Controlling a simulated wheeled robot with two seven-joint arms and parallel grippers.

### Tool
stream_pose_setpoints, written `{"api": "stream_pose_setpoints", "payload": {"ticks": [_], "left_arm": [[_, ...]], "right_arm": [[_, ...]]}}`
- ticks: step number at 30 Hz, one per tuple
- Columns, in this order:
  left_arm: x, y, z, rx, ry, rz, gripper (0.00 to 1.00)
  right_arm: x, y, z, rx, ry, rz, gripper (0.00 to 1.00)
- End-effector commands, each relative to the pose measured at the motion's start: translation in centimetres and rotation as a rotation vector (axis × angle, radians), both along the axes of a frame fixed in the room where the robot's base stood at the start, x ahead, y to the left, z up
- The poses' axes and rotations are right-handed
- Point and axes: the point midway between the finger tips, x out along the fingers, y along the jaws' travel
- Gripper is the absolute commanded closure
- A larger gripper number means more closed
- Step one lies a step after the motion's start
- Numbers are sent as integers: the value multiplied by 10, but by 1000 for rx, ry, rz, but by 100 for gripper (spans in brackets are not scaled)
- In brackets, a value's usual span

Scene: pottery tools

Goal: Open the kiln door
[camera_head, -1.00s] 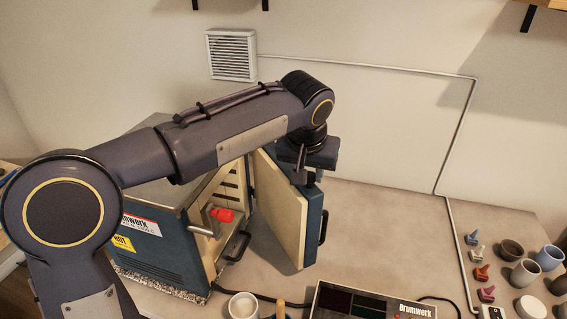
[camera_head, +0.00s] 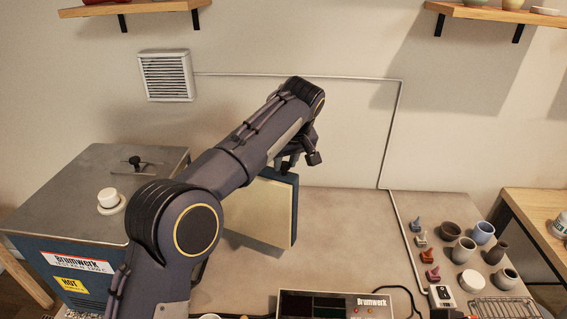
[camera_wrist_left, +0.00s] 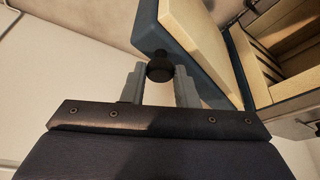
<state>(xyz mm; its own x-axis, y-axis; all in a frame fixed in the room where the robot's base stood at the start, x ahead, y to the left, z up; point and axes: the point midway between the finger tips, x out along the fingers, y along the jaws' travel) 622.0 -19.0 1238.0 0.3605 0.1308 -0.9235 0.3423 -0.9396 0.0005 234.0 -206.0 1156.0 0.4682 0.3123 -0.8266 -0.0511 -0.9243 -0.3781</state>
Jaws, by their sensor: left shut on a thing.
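The kiln (camera_head: 115,190) is a blue box with a grey metal top at the left of the head view. Its door (camera_head: 263,208) stands swung open, its thick cream inner face toward me and its blue shell at the right edge. My left gripper (camera_head: 288,165) is at the door's top edge. In the left wrist view its two grey fingers (camera_wrist_left: 160,78) are shut around a black round knob (camera_wrist_left: 159,67) at the blue door shell (camera_wrist_left: 185,60). The grooved cream kiln chamber (camera_wrist_left: 285,45) shows beside it. My left arm hides the kiln front and hinge side. My right gripper is not in view.
A control box (camera_head: 335,304) sits at the front table edge. Small cups (camera_head: 463,250) and coloured clay pieces (camera_head: 431,256) stand at the right. The tabletop (camera_head: 345,225) right of the door is clear. A vent (camera_head: 166,77) and shelves are on the wall.

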Motion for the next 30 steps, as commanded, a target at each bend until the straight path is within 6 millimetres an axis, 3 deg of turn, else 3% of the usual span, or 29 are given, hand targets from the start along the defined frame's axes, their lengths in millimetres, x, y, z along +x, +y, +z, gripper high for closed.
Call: {"api": "stream_pose_setpoints", "payload": {"ticks": [11,12,16,25,30], "left_arm": [[0,0,1,-2,0,1,100],[0,0,1,-2,0,1,71],[0,0,1,-1,1,2,54],[0,0,2,-1,0,2,52],[-6,-4,19,-1,-4,0,52]], "right_arm": [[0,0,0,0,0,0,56],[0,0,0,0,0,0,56],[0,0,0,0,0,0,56],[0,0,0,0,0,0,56],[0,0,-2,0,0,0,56]]}}
